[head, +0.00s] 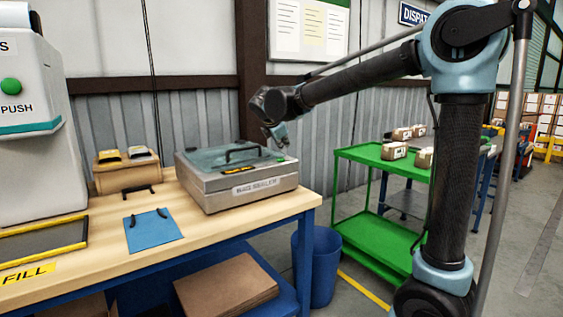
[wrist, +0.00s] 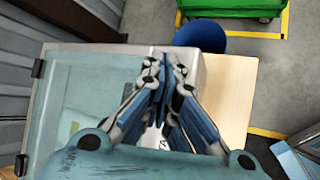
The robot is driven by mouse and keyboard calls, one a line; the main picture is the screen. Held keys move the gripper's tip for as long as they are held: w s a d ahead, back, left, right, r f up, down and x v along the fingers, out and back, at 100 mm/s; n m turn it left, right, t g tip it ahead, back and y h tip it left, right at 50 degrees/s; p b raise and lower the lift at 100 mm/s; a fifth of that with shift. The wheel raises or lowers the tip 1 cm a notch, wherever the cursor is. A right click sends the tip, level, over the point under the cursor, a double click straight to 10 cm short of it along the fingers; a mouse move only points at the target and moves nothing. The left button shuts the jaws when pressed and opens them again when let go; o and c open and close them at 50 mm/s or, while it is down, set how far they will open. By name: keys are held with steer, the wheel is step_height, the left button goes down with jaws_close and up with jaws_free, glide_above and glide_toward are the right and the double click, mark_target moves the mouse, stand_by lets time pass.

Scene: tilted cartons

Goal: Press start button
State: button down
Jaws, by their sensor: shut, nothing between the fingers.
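The grey bag sealer (head: 232,190) with a clear teal lid (head: 230,156) stands on the workbench. It also shows under my gripper in the wrist view (wrist: 190,68). My gripper (head: 282,145) is shut and empty, pointing down over the sealer's right end. In the wrist view, the closed fingertips (wrist: 164,64) cover part of the sealer's top beside the lid. I cannot make out a start button there; the fingers hide that spot, and I cannot tell whether they touch it. A green round button (head: 11,86) marked PUSH is on the white machine (head: 30,150) at far left.
The wooden workbench (head: 95,262) holds a blue sheet (head: 152,232), a small carton (head: 125,178) and a yellow-edged dark pad (head: 40,243). A blue bin (head: 317,268) stands beside it. A green cart (head: 385,232) with boxes is behind, right.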

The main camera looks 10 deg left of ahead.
mark_target(283, 159)
steer(key=shift+r, duration=1.75)
